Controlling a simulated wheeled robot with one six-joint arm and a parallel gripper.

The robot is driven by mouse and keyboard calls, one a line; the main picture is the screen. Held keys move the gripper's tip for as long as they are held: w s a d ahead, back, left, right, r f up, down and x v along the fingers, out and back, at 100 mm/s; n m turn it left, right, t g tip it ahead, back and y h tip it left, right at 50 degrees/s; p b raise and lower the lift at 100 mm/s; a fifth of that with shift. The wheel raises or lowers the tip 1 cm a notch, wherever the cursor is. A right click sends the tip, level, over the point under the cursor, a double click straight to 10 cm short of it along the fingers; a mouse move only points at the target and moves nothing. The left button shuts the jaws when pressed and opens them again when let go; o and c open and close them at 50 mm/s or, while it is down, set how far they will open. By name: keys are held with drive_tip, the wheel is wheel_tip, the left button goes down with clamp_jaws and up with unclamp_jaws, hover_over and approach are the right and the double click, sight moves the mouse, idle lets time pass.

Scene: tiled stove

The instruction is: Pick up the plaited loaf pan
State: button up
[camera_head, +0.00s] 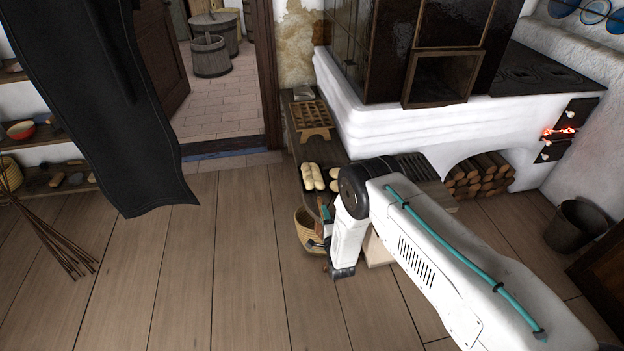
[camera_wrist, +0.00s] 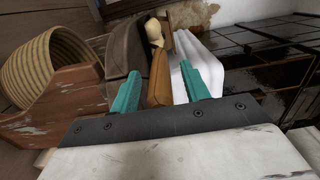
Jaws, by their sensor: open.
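In the head view, pale, elongated loaves lie in a dark pan (camera_head: 307,188) on the low wooden bench (camera_head: 340,150) along the stove; I cannot make out their plaiting. My gripper (camera_head: 324,226) is low by the bench's near end, beside the pan in the picture, partly hidden by my own arm. In the wrist view, its teal fingers (camera_wrist: 161,90) are apart, with nothing clearly held. Beyond them are a dark grey, box-like thing (camera_wrist: 124,45) and a narrow brown piece (camera_wrist: 159,77); I cannot tell whether either is the pan.
A straw basket (camera_head: 305,235) stands by the bench end; it also shows in the wrist view (camera_wrist: 42,65). A wooden board on feet (camera_head: 312,117) stands farther along the bench. The white stove (camera_head: 400,123) borders its right side. Floorboards at left are largely clear.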

drive_tip(key=shift+c, duration=0.4)
clamp_jaws()
drive_tip(key=shift+a+r, duration=0.1)
